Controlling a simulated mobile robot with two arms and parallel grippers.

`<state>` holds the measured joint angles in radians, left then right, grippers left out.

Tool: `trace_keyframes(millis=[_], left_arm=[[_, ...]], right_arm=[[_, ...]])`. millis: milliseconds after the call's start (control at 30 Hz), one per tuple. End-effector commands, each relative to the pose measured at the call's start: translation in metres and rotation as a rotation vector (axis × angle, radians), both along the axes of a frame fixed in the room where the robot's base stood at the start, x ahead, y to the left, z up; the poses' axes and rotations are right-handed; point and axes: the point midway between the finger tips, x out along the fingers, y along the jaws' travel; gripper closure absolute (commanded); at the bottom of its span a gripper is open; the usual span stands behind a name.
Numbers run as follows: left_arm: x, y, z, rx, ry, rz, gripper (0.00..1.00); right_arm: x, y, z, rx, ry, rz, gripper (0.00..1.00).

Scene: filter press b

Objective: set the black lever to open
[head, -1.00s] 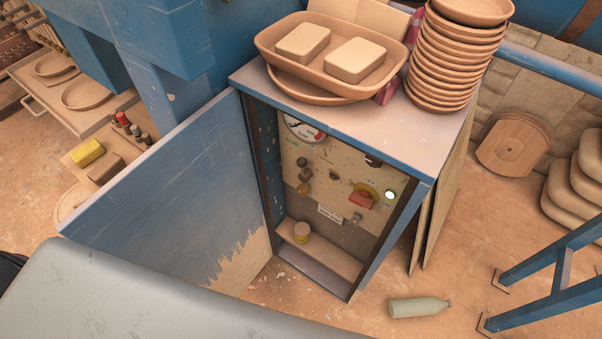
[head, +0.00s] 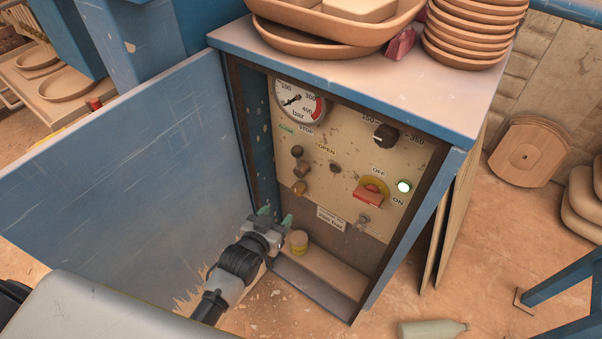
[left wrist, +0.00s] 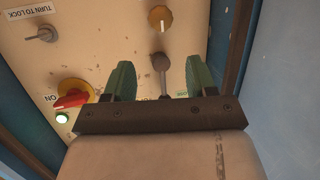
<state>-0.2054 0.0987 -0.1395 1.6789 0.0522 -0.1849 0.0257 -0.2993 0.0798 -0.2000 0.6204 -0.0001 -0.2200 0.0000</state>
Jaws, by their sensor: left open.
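The panel (head: 345,190) of the open blue cabinet carries a small lever (head: 303,167) with a dark rounded end, below the CLOSE, STOP and OPEN (head: 326,148) labels. In the left wrist view the lever (left wrist: 160,64) shows with its thin shaft, between the two green fingers in the picture. Which label it points at I cannot tell. My left gripper (head: 275,216) is open and empty, in front of the cabinet and lower than the lever, apart from it. In the left wrist view its fingers (left wrist: 158,82) are spread. My right gripper is not in view.
An orange-brown knob (head: 300,187) sits just below the lever. A red switch (head: 369,195), a lit green lamp (head: 404,186) and a gauge (head: 299,100) share the panel. The open cabinet door (head: 130,170) stands left of my arm. A small round jar (head: 298,241) stands on the cabinet shelf.

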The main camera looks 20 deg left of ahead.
Motion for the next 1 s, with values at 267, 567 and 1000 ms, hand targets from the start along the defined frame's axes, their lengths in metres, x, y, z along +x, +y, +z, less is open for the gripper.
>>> trace_keyframes(millis=[267, 567, 1000], left_arm=[[0.017, -0.002, 0.088, -0.049, -0.275, -0.004, 0.43], [0.05, -0.007, 0.098, -0.053, -0.293, -0.005, 0.43], [0.117, -0.018, 0.096, -0.053, -0.29, -0.006, 0.43]], right_arm=[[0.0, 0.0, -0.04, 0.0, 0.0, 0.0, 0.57], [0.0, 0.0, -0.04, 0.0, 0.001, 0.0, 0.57], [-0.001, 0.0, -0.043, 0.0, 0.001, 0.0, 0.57]])
